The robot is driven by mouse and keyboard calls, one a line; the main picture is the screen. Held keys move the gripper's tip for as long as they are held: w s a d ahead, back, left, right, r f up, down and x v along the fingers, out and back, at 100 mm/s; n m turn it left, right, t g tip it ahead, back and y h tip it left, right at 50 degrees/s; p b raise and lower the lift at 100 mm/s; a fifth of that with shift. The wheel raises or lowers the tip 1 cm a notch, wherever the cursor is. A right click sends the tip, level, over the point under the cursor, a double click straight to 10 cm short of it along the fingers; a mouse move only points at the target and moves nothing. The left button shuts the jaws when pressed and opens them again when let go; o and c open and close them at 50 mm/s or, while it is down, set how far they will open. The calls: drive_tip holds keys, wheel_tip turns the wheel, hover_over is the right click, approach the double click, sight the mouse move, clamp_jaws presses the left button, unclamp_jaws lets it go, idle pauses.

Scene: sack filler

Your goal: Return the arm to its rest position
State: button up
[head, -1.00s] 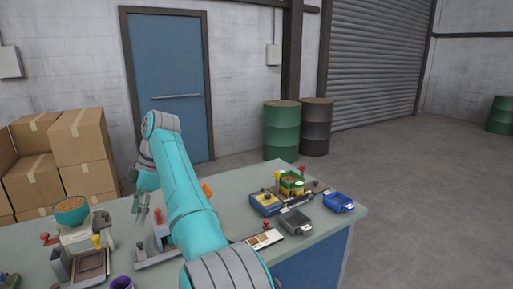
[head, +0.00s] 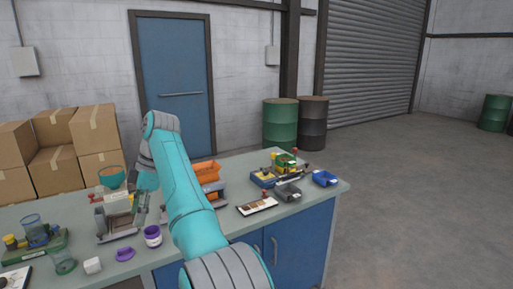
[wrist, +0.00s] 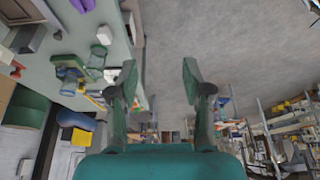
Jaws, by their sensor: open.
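My arm is teal with grey joints and rises from the bottom of the head view, bending at an elbow in front of the blue door. My gripper (wrist: 157,85) shows in the wrist view with its two fingers spread apart and nothing between them. In the head view the gripper is mostly hidden behind my forearm, above the left part of the workbench (head: 230,237).
Cardboard boxes (head: 55,165) stand left, drums (head: 281,125) behind. Open floor (head: 420,210) lies right.

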drive_tip(key=w+d+f+m+t, duration=0.1)
drive_tip(key=d+f+m, duration=0.15)
drive_tip(key=f, duration=0.85)
drive_tip(key=w+d+f+m+t+y, duration=0.15)
drive_tip(key=d+f, duration=0.25)
drive_tip(key=f, duration=0.7)
drive_tip(key=w+d+f+m+t+h, duration=0.1)
drive_tip(key=d+f+m, duration=0.25)
drive_tip(key=f, duration=0.75)
drive_tip(key=s+d+f+m+t, duration=0.3)
drive_tip(key=s+d+f, duration=0.4)
drive_tip(key=d+f, duration=0.25)
drive_tip(key=s+d+f+m+t, duration=0.2)
drive_tip(key=s+d+f+m, duration=0.1)
drive_tip(key=s+d+f, duration=0.65)
drive_tip(key=s+d+r+m+t+h, duration=0.1)
drive_tip(key=s+d+m+t, duration=0.15)
drive_tip(key=s+d, duration=0.7)
drive_tip(key=s+d+m+t+h, duration=0.1)
drive_tip(key=s+d+m+t, duration=0.3)
drive_tip(key=s, duration=1)
drive_tip(key=s+d+r+m+t+h, duration=0.1)
drive_tip(key=s+d+r+m, duration=0.1)
drive_tip(key=s+r, duration=0.7)
drive_tip(key=s+d+r+m+t+h, duration=0.1)
drive_tip(key=s+d+r, duration=0.3)
drive_tip(key=s+r, duration=0.5)
wheel_tip(320, 180, up, 7)
drive_tip(key=shift+m, duration=0.7)
